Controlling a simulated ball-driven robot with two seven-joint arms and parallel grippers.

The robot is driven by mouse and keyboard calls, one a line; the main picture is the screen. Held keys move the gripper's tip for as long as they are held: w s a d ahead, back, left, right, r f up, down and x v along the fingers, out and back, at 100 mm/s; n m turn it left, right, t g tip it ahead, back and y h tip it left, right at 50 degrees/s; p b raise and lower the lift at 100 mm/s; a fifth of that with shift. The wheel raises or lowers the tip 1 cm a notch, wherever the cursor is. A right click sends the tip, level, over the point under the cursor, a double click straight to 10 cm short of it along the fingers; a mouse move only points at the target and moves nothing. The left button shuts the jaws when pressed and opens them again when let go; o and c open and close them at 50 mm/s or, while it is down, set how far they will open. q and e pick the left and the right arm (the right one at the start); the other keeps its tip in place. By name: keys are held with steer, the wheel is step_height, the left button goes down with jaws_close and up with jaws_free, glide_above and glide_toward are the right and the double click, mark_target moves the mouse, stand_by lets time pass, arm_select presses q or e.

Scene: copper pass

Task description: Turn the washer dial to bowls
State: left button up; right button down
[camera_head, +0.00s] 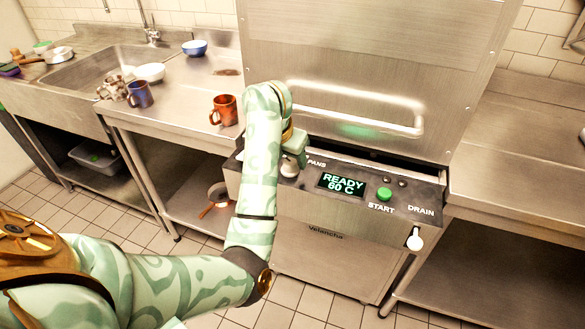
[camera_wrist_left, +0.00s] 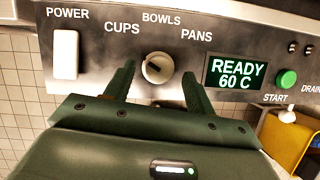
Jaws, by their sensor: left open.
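The washer dial (camera_wrist_left: 157,67) is a round pale knob with a dark mark on it, below the labels CUPS, BOWLS and PANS on the control panel (camera_wrist_left: 230,25). I cannot tell for sure which label its mark points to. My left gripper (camera_wrist_left: 158,85) is open, with one dark finger to the left of the dial and one to its right. Gaps show between the fingers and the dial. In the head view my left gripper (camera_head: 294,152) is at the panel and covers the CUPS and BOWLS labels. My right gripper is not in view.
The panel also has a white POWER switch (camera_wrist_left: 65,54), a READY 60 C display (camera_head: 341,184), and a green START button (camera_head: 384,194). The washer hood's bar handle (camera_head: 355,118) runs above. A copper mug (camera_head: 224,110) stands on the counter at left.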

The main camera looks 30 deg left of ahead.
arm_select(q)
steer(key=shift+w+f, duration=0.3)
steer(key=shift+f, duration=0.35)
steer(key=c, duration=1)
steer(key=shift+o, duration=0.2)
